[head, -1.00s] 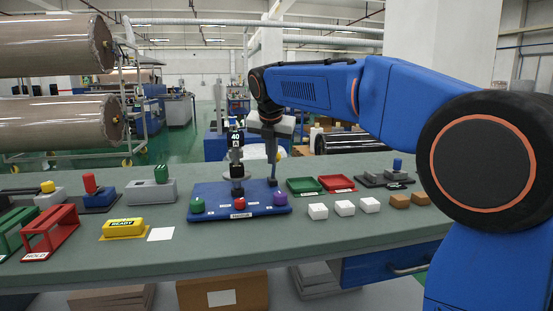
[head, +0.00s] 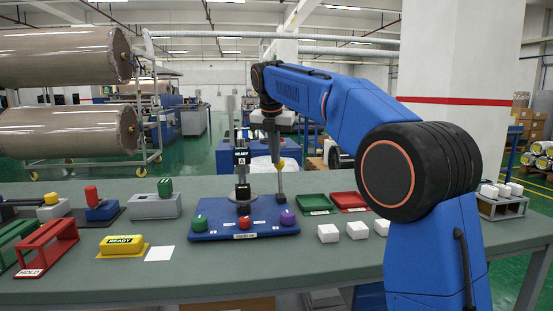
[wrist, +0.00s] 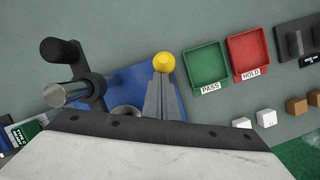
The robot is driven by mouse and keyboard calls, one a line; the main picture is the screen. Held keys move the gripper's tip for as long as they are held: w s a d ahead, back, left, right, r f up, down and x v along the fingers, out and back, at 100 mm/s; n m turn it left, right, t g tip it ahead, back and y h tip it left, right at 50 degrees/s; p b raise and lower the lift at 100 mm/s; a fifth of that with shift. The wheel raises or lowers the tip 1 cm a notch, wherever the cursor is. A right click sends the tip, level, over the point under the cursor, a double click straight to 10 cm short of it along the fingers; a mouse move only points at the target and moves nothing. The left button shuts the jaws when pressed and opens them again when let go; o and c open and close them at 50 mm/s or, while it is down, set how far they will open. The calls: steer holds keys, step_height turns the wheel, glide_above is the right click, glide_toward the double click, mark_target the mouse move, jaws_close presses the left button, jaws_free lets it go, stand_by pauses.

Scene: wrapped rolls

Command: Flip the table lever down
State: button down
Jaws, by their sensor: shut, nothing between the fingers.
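The table lever (head: 281,182) is a thin grey shaft with a yellow knob, standing roughly upright at the back right of a blue board (head: 210,231). The yellow knob (wrist: 164,62) also shows in the wrist view, just beyond my fingertips. My gripper (head: 275,160) is shut and empty, pointing down beside the knob, with its fingers together (wrist: 161,92) in the wrist view. I cannot tell whether the fingertips touch the knob. The lower shaft is hidden by my fingers in the wrist view.
A green PASS tray (wrist: 207,65) and red HOLD tray (wrist: 249,56) lie to the right, with white blocks (head: 328,233) in front.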

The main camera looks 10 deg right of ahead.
steer(key=w, duration=0.2)
steer(key=w+f, duration=0.1)
steer(key=w, duration=0.1)
steer(key=shift+w, duration=0.25)
stand_by(0.5)
steer(key=w+a+r, duration=0.1)
steer(key=a+r, duration=0.2)
steer(key=r, duration=0.8)
steer(key=shift+r, duration=0.4)
stand_by(0.4)
steer(key=shift+w, duration=0.1)
stand_by(0.4)
